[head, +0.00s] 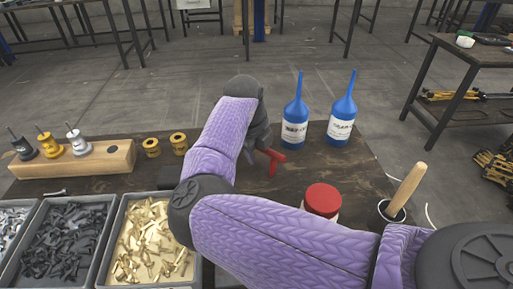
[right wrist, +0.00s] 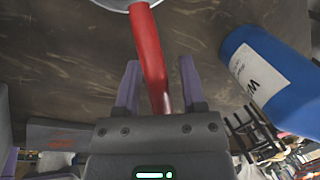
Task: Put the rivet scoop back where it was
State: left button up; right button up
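The rivet scoop has a red handle (right wrist: 149,55), and a pale grey rounded edge, perhaps its bowl, is cut off at the top of the right wrist view. In the head view a short red part of the handle (head: 272,160) shows beyond my right arm. My right gripper (right wrist: 160,85) has its purple fingers apart on both sides of the handle, with narrow gaps showing, so it looks open around it. I cannot tell whether the scoop rests on the table. In the head view my right gripper (head: 258,155) is partly hidden. My left gripper is not in view.
Two blue-tipped bottles (head: 295,120) (head: 341,118) stand behind the gripper at the right. A red-lidded jar (head: 322,197) and a wooden handle in a dark cup (head: 404,190) are nearer. Bins of rivets (head: 115,237) and a wooden block (head: 75,160) are at left.

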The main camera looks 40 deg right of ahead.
jog(key=shift+r, duration=0.35)
pick_arm(q)
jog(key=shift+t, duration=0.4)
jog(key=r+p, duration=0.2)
jog(key=p, duration=0.1)
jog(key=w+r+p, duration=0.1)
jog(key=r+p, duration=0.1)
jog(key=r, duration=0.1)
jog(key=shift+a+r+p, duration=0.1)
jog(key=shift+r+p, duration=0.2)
jog(key=shift+p, duration=0.1)
pick_arm(e)
jog(key=v, duration=1.1)
jog(key=shift+r, duration=0.3)
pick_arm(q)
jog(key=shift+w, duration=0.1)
